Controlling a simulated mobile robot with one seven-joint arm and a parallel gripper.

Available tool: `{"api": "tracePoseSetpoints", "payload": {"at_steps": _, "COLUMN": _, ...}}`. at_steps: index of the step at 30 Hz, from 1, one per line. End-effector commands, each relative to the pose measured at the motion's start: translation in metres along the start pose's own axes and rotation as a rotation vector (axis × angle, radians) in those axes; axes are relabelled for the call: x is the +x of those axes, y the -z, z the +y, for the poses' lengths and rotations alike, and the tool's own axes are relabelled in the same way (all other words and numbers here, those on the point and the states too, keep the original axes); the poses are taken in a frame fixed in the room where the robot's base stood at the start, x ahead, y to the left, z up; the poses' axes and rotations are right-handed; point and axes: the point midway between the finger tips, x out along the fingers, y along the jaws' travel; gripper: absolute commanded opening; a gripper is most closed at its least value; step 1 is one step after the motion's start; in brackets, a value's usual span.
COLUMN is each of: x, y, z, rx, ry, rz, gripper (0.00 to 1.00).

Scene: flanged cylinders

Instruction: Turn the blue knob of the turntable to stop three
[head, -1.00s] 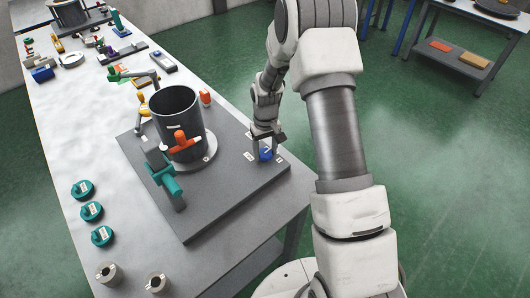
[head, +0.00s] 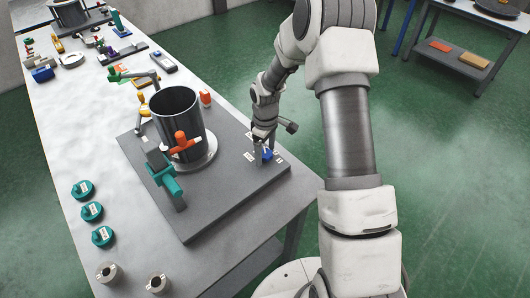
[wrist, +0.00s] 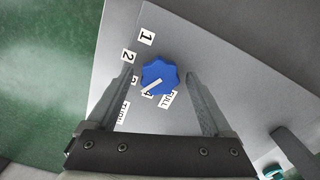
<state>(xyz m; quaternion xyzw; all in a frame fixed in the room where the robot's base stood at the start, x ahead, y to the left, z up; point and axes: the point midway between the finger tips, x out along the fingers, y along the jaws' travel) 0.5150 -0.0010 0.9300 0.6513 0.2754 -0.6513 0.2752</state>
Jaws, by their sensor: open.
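The blue knob (wrist: 159,74) sits on the dark grey turntable base, and it also shows in the head view (head: 267,154). A white pointer line on it runs toward the lower left, at the label 4 (wrist: 147,93). Labels 1 (wrist: 147,37) and 2 (wrist: 128,56) lie to its upper left; a label between 2 and 4 is partly hidden. My gripper (wrist: 165,90) is open, one finger on each side of the knob, with visible gaps. In the head view my gripper (head: 262,150) is low over the base's right corner.
A dark cylinder (head: 178,115) on a flange stands on the base (head: 225,205), with orange and teal clamps (head: 162,172) close by. Teal caps (head: 92,211) and grey collars (head: 157,283) are on the table's left and front. The base's front area is clear.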

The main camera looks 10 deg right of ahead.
Motion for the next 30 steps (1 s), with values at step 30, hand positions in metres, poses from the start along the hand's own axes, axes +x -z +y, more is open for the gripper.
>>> {"api": "tracePoseSetpoints", "payload": {"at_steps": 30, "x": -0.057, "y": 0.000, "z": 0.000, "rx": 0.001, "ry": 0.001, "rz": 0.000, "gripper": 0.85}}
